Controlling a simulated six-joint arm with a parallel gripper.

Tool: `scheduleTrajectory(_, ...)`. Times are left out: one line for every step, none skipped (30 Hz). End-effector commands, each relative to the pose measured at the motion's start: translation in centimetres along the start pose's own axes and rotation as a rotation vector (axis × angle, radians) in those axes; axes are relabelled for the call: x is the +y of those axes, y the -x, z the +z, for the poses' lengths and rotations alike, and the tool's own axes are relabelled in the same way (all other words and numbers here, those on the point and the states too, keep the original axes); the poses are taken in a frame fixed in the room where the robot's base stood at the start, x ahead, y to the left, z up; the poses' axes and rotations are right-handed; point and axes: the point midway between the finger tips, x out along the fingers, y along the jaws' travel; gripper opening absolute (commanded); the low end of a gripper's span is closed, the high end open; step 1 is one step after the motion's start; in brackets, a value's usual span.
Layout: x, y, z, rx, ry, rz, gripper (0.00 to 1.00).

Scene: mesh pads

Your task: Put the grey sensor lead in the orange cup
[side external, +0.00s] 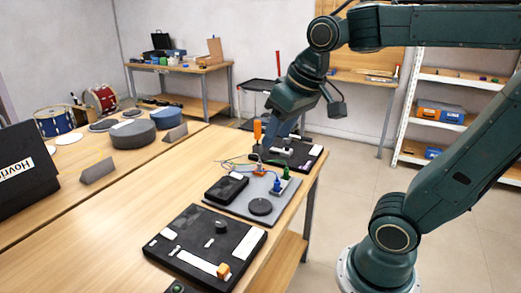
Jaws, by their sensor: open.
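My gripper (264,152) points down over the far part of a grey pad (238,204) on the wooden table. Its jaws are open, and their tips are small in this view. An upright orange piece (257,130) shows beside the gripper; I cannot tell whether it belongs to the gripper. A small orange object (260,168) sits just below the jaws on the grey pad. Thin leads (232,163) lie around it; I cannot tell which is the grey sensor lead. I cannot tell for sure which orange item is the cup.
On the grey pad are a black tray (226,188), a dark disc (260,206), a blue part (276,186) and a green part (285,172). A black pad (190,222) with an orange block (223,271) lies nearer. Another dark pad (304,161) lies behind.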

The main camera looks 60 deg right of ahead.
Motion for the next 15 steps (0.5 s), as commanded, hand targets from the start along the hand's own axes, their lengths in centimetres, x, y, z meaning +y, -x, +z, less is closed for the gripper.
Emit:
scheduleTrajectory(-0.3, 0.2, 1.4, 0.015, 0.032, -0.010, 0.43)
scheduleTrajectory(-0.5, 0.2, 2.1, 0.022, 0.051, -0.015, 0.43)
scheduleTrajectory(-0.6, 0.2, 3.1, 0.032, 0.073, -0.021, 0.43)
scheduleTrajectory(-0.7, 0.2, 3.8, 0.037, 0.090, -0.025, 0.43)
scheduleTrajectory(-0.8, 0.2, 4.4, 0.043, 0.106, -0.030, 0.43)
scheduleTrajectory(-0.9, 0.1, 5.2, 0.050, 0.124, -0.035, 0.43)
scheduleTrajectory(-1.0, 0.1, 5.8, 0.055, 0.137, -0.038, 0.43)
scheduleTrajectory(-1.0, 0.0, 6.2, 0.060, 0.149, -0.041, 0.43)
scheduleTrajectory(-1.1, -0.1, 6.8, 0.065, 0.163, -0.045, 0.43)
scheduleTrajectory(-1.1, -0.1, 7.1, 0.069, 0.172, -0.047, 0.43)
scheduleTrajectory(-1.1, -0.2, 7.4, 0.071, 0.179, -0.049, 0.43)
scheduleTrajectory(-1.2, -0.2, 7.7, 0.074, 0.186, -0.051, 0.43)
scheduleTrajectory(-1.2, -0.3, 7.9, 0.077, 0.190, -0.052, 0.43)
scheduleTrajectory(-1.2, -0.3, 8.0, 0.077, 0.194, -0.053, 0.43)
scheduleTrajectory(-1.2, -0.4, 8.1, 0.078, 0.197, -0.054, 0.43)
